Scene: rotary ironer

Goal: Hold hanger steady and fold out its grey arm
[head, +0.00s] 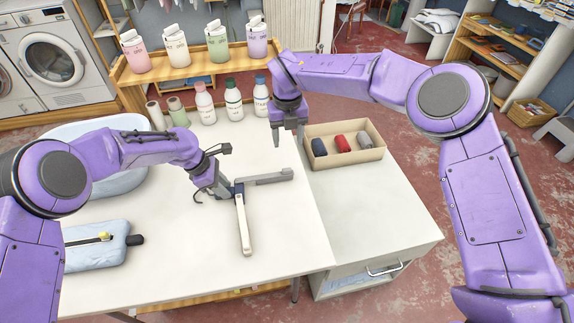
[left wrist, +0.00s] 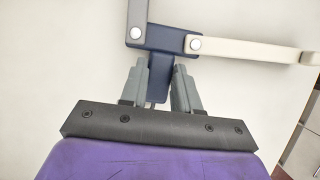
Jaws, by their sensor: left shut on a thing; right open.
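The hanger lies on the white table, with a dark blue hub (head: 238,187), a grey arm (head: 266,178) pointing right and a cream arm (head: 244,226) pointing toward me. In the left wrist view, the blue hub (left wrist: 158,42) has a tab running down between my fingers, the grey arm (left wrist: 138,14) points up and the cream arm (left wrist: 250,47) points right. The two arms stand roughly at a right angle. My left gripper (head: 226,189) is shut on the hub's tab; it also shows in the left wrist view (left wrist: 160,76). My right gripper (head: 287,138) is open, pointing down, beyond the grey arm and apart from it.
A cardboard box (head: 375,159) with rolled cloths stands to the right of my right gripper. A light blue basin (head: 110,182) and a blue pad (head: 95,250) are at left. The table (head: 290,235) right of the cream arm is clear.

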